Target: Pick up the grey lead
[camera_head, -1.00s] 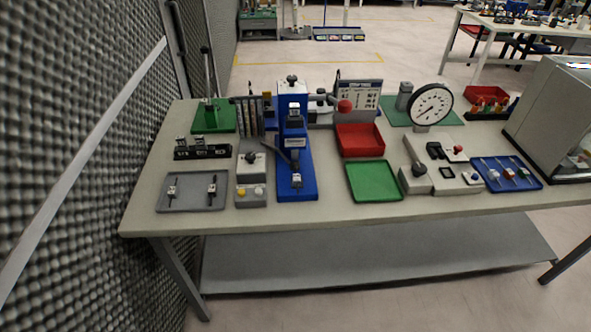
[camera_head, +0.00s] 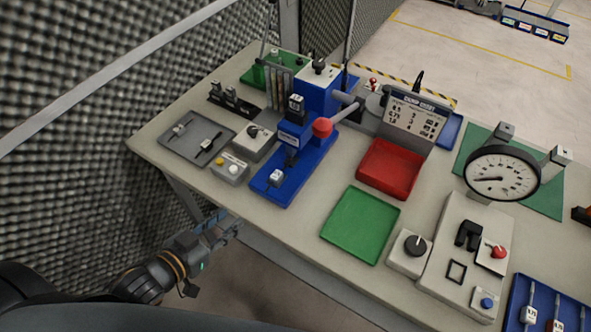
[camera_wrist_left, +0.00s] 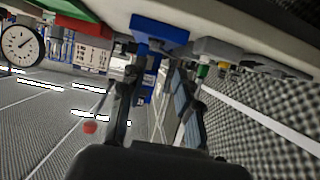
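A blue tray (camera_head: 512,304) at the lower right holds several thin leads with labelled ends. One lead (camera_head: 531,300) lies at its left and another (camera_head: 557,308) lies beside it. The tray is cut off by the frame, and I cannot tell which lead is the grey one. My left gripper (camera_head: 230,222) is off the table's front edge, lower left, far from the blue tray. In the left wrist view its two fingers (camera_wrist_left: 155,75) stand apart with nothing between them. My right gripper is not in view.
The worktable (camera_head: 300,228) carries a blue press (camera_head: 317,92), a grey tray (camera_head: 180,152), a green tray (camera_head: 346,238), a red bin (camera_head: 372,182), a dial gauge (camera_head: 490,165) and a grey fixture (camera_head: 450,262). A mesh foam wall (camera_head: 90,110) stands close at the left.

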